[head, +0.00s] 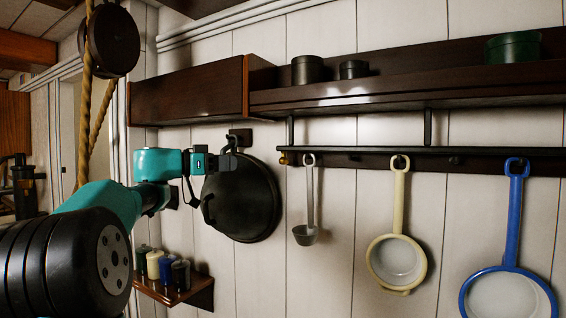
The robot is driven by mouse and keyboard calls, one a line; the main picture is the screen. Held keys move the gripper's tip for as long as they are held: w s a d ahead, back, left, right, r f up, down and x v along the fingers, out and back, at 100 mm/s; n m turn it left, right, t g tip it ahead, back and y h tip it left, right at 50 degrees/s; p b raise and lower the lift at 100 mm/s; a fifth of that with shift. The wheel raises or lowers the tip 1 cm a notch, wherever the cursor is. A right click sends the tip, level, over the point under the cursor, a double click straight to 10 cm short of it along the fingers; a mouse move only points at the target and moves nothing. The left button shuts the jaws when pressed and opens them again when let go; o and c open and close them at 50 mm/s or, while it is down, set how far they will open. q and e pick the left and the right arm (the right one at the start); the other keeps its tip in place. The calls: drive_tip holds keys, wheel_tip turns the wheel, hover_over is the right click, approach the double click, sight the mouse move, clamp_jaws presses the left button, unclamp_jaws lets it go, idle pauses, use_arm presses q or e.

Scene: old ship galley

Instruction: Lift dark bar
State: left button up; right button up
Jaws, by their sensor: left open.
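A long dark bar (420,151) runs level along the wall under the shelf, with hooks and hanging utensils beneath it. I cannot tell for sure whether this is the bar of the task. A small dark block (240,137) is on the wall above a round black pan-like disc (245,200). My left gripper (229,158) is open, in front of the upper left part of the disc and just below the block. Its dark fingers blend with the disc, so I cannot tell whether they touch anything. My right gripper is not in view.
A ladle (309,235), a cream strainer (397,260) and a blue strainer (510,290) hang at right. A small shelf (172,292) with several jars is below my left arm. A dark cabinet (188,94) and shelf (400,92) overhang. A rope pulley (112,40) hangs upper left.

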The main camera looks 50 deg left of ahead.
sight(284, 161)
use_arm(q)
drive_tip(key=x, duration=1.7)
drive_tip(key=shift+w+f, duration=0.1)
drive_tip(key=shift+w, duration=0.15)
drive_tip(key=shift+c, duration=0.3)
clamp_jaws()
